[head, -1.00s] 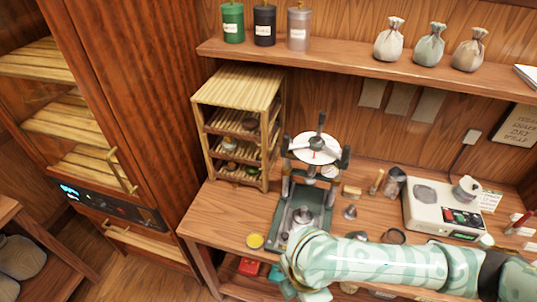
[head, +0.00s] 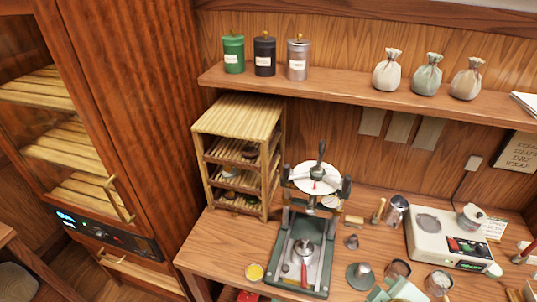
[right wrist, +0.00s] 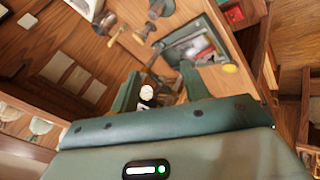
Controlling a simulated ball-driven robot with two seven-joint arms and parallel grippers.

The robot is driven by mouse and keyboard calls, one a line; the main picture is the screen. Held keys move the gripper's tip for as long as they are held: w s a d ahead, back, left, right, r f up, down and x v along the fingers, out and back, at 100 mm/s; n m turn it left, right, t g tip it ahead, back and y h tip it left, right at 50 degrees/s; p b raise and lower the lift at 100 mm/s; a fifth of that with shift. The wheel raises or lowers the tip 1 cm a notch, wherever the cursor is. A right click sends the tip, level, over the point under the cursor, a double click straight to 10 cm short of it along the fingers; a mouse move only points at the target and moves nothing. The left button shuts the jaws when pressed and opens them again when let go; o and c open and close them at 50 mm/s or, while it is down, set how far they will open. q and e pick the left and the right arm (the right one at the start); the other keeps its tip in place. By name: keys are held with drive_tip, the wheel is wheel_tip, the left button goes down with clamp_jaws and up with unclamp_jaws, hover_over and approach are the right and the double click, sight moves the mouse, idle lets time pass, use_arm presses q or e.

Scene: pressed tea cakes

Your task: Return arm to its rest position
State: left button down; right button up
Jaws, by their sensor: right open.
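My right gripper (right wrist: 160,88) shows in the right wrist view with its two dark green fingers apart and nothing clearly held between them. In the head view, only a pale green part of my right arm (head: 400,291) shows at the bottom edge, in front of the bench. The press (head: 303,240) stands on the bench, with a white round dial on top and a metal piece with a red-handled tool on its green base. My left gripper is not in view.
A slatted rack (head: 240,150) stands left of the press. A white scale (head: 447,238) with a cup is at the right. A yellow dish (head: 254,272), a green-based metal piece (head: 360,276) and a jar (head: 438,283) sit near the front edge. A shelf (head: 350,88) runs above.

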drive_tip(key=s+d+m+h, duration=0.2)
drive_tip(key=s+d+h, duration=0.15)
drive_tip(key=d, duration=0.45)
drive_tip(key=s+a+f+g+y+b, duration=0.25)
drive_tip(key=f+b, duration=0.25)
drive_tip(key=f, duration=1.3)
drive_tip(key=s+a+f+g+y+b, duration=0.1)
drive_tip(key=a+f+b, duration=0.3)
drive_tip(key=f, duration=1.4)
drive_tip(key=s+d+f+m+g+y+b, duration=0.1)
drive_tip(key=s+f+m+g+b, duration=0.2)
drive_tip(key=s+f+b, duration=0.7)
drive_tip(key=s+f, duration=1)
drive_tip(key=f, duration=0.5)
drive_tip(key=shift+s+f+y, duration=0.35)
drive_tip(key=shift+y, duration=0.05)
drive_tip(key=shift+d+g, duration=0.1)
drive_tip(key=shift+g, duration=0.15)
